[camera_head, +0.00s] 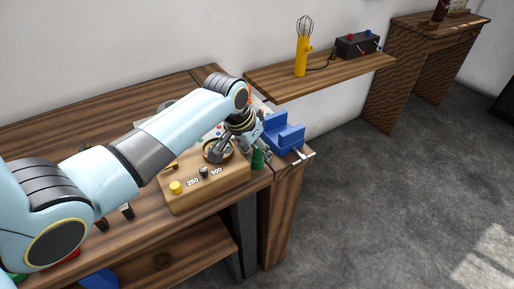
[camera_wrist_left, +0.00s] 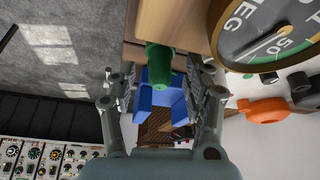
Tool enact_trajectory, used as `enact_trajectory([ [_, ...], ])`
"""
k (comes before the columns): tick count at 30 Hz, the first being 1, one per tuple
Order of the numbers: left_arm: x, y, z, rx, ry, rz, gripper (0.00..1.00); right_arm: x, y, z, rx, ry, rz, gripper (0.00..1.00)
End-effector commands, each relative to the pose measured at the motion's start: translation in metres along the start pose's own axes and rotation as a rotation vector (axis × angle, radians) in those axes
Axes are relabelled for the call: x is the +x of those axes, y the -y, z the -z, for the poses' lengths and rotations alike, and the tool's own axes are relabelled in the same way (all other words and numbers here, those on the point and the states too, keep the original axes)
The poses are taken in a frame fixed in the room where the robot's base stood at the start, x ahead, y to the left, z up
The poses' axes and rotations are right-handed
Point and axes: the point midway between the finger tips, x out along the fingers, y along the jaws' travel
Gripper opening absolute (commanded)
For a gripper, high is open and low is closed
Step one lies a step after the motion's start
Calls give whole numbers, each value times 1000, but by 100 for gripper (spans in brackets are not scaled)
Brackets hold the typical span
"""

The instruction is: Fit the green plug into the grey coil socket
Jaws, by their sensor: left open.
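A green plug (camera_head: 259,158) shows beside my left gripper (camera_head: 257,144) in the head view, at the right end of the bench. In the left wrist view the green plug (camera_wrist_left: 162,58) lies between the two spread fingers of my left gripper (camera_wrist_left: 163,80), which is open. I cannot tell whether a finger touches it. The gripper partly hides the plug in the head view. I cannot make out the grey coil socket in either view. My right gripper is not in view.
A blue vise (camera_head: 284,132) stands close behind the plug. A wooden board (camera_head: 221,187) with a round gauge (camera_head: 217,151) and a yellow knob (camera_head: 176,187) lies under my left arm.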

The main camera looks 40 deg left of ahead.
Motion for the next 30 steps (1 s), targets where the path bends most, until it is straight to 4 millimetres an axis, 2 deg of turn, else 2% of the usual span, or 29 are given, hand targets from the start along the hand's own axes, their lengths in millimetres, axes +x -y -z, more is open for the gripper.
enact_trajectory([
  [11, 6, 0, 0, 0, -1, 1, 51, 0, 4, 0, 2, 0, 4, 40],
  [23, 6, 0, 0, 0, 0, 1, 0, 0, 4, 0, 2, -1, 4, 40],
  [30, 3, 0, 1, 0, -1, 1, 0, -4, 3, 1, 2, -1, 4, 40],
])
